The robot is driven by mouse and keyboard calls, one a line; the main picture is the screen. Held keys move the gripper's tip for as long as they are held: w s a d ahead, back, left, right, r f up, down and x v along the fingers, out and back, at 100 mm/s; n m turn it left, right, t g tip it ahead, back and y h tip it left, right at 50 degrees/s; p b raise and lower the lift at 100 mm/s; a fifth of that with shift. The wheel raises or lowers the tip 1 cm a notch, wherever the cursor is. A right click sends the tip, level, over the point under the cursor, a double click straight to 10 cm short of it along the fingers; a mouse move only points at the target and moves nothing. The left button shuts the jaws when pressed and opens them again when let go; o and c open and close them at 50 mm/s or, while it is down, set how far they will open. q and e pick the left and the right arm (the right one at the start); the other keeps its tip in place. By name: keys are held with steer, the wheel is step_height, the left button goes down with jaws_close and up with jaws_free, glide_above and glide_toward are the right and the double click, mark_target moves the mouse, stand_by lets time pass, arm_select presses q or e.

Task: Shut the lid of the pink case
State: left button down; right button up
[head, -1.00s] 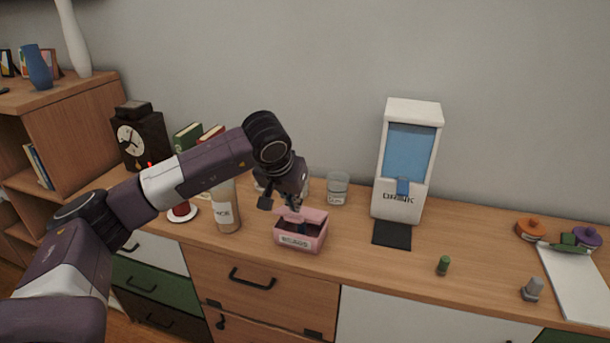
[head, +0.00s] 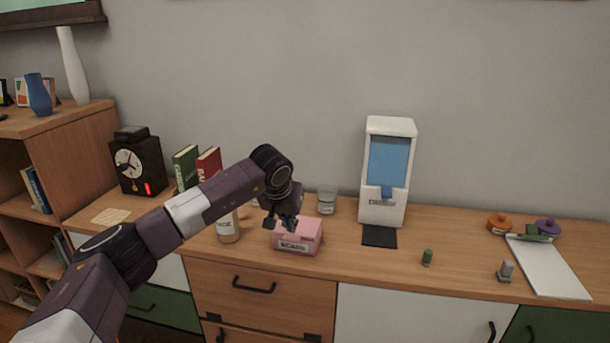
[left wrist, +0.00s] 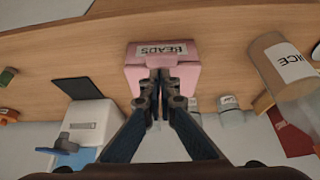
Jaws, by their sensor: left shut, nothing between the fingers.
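The pink case (head: 308,231) stands on the wooden dresser top, its labelled front facing me. Its lid looks down, with a pink top and no interior showing. In the left wrist view the case (left wrist: 186,72) shows its BEADS label upside down. My left gripper (head: 288,226) is at the top of the case, fingers pointing down. In the left wrist view its fingertips (left wrist: 160,76) are together with nothing between them, over or against the lid; contact is hard to tell. The gripper hides part of the lid. My right gripper is not in view.

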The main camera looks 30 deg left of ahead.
arm_select(q)
steer(key=shift+w, duration=0.1)
stand_by(0.4)
steer(key=shift+w+a+f, duration=0.15)
steer(key=shift+w+f, duration=0.1)
steer(key=shift+w, duration=0.45)
step_height(320, 180, up, 4)
steer(key=p, duration=0.3)
steer(key=shift+s+r+p, duration=0.1)
steer(key=shift+r+p, duration=0.05)
steer(key=shift+p, duration=0.15)
steer(key=s+d+f+b, duration=0.1)
steer(key=s+f+b, duration=0.2)
steer(key=s, duration=0.6)
steer(key=shift+s+d+f, duration=0.15)
steer(key=shift+d+f, duration=0.2)
steer(key=shift+d, duration=0.05)
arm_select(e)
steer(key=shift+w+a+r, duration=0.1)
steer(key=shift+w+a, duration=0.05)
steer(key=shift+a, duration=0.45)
